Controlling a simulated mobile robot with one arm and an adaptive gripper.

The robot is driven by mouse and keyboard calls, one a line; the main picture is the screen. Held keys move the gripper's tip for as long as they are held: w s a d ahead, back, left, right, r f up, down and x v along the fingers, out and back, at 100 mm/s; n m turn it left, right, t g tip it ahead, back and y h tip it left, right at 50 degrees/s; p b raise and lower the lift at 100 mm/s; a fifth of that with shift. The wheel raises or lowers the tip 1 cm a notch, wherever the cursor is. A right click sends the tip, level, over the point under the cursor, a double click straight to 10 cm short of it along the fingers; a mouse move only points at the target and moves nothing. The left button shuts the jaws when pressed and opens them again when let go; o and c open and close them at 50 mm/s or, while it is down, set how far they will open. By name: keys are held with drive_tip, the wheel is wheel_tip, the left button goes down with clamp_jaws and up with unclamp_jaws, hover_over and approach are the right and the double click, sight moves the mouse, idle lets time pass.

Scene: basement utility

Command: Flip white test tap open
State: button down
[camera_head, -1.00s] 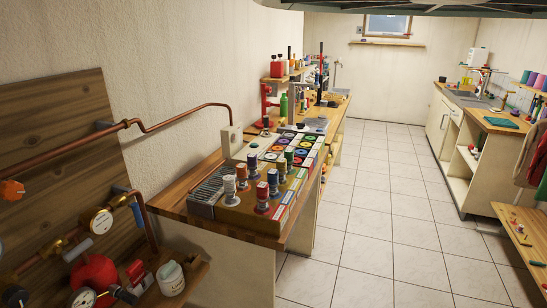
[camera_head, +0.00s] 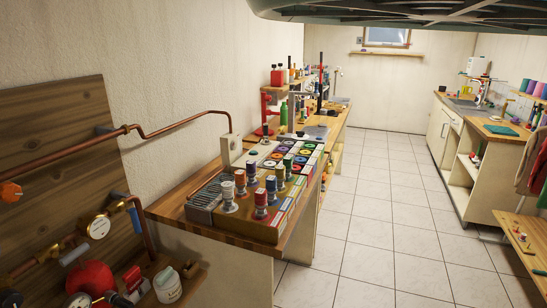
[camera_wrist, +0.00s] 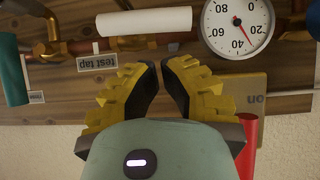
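In the wrist view the white tap handle (camera_wrist: 145,21) is a bar lying crosswise at the top, in front of a brass pipe. A tag reading "test tap" (camera_wrist: 97,62), upside down, sits below its left end. My gripper (camera_wrist: 160,64) has yellow fingers with black pads. Its fingertips nearly meet, point toward the white handle and stop short of it in the picture, with nothing visible between them. Any contact or depth gap is unclear. In the head view the pipe board (camera_head: 50,160) stands at left; I cannot make out my gripper there.
A dial gauge (camera_wrist: 238,25) is close right of the white handle. A teal handle (camera_wrist: 12,68) is at left and a red cylinder (camera_wrist: 247,145) at lower right. In the head view a workbench (camera_head: 180,200) with colored bottles stands beside the board; the tiled floor (camera_head: 365,220) is clear.

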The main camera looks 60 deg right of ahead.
drive_tip(key=b+v, duration=0.5)
drive_tip(key=v, duration=0.6)
drive_tip(key=shift+w+d+r, duration=0.2)
drive_tip(key=shift+w+r, duration=0.05)
drive_tip(key=shift+r, duration=0.15)
drive_tip(key=shift+s+r, duration=0.1)
